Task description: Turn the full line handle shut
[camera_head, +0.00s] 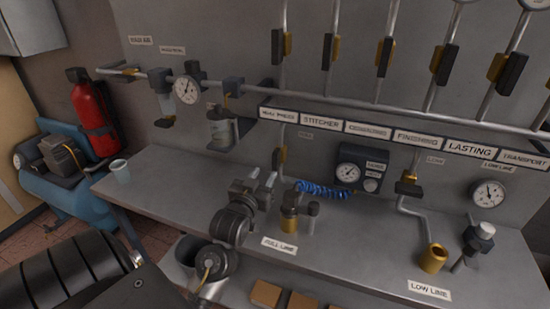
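The full line handle (282,154) is a small yellow lever on the thin vertical pipe below the header, and it appears to lie along the pipe. Below it, a brass and dark outlet (290,218) stands on the bench behind the FULL LINE label (280,245). My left gripper (262,178) is just left of and below the handle, pointing up toward the wall. Its two grey fingers appear apart with nothing between them, clear of the handle in the picture. My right gripper is out of view.
A blue coiled hose (322,189) and a gauge box (358,168) are right of the outlet. The low line valve (408,184) is farther right.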

